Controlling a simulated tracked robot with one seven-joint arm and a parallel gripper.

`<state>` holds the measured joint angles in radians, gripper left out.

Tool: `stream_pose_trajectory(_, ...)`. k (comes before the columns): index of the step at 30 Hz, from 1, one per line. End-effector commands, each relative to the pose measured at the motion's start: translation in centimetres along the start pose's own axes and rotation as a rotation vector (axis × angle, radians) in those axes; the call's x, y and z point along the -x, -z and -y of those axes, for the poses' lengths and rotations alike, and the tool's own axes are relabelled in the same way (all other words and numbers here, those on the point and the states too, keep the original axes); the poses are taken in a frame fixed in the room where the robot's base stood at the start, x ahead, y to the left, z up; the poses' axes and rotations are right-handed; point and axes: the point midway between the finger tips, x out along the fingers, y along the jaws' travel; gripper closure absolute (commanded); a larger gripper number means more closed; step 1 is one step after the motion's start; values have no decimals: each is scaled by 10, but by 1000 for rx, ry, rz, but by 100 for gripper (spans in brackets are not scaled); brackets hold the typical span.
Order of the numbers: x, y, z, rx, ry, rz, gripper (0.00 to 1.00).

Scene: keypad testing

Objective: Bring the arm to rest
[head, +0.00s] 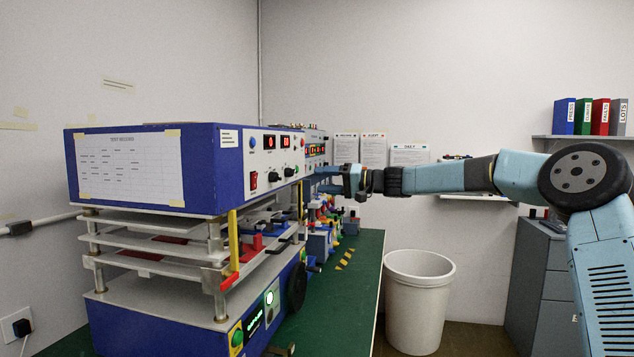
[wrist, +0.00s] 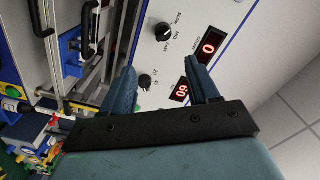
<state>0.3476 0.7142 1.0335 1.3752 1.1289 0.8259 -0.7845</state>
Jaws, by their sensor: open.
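My arm reaches from the right across the head view, nearly level. My gripper (head: 322,178) is at the left end of it, in front of the blue-and-white test machine's control panel (head: 268,158). In the wrist view my gripper (wrist: 162,80) has its two blue fingers apart, with nothing between them. Behind the fingers the panel (wrist: 150,62) shows black knobs and two lit red displays. I cannot tell whether a fingertip touches the panel.
The machine (head: 200,190) stands on a green bench (head: 358,258), with stacked plates and coloured parts. A white bin (head: 418,300) and a grey cabinet (head: 540,290) stand on the right. A shelf (head: 600,137) holds binders. The space above the bin, under my arm, is clear.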

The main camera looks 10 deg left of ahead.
Motion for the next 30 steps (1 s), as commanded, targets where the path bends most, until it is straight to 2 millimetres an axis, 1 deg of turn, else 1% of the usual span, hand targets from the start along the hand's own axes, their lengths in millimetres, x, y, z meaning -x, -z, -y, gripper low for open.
stream_pose_trajectory(11, 2, -1, 0, 1, -2, 1, 40)
stream_pose_trajectory(14, -1, -8, 2, 7, -23, 20, 40)
stream_pose_trajectory(17, -7, -28, 4, 23, -76, 66, 40)
stream_pose_trajectory(19, -10, -47, 5, 36, -132, 110, 40)
stream_pose_trajectory(23, -7, -84, 4, 61, -253, 189, 40)
stream_pose_trajectory(24, -5, -95, 4, 69, -292, 211, 40)
stream_pose_trajectory(26, 1, -110, 4, 78, -349, 241, 40)
stream_pose_trajectory(30, 18, -143, 4, 99, -480, 300, 40)
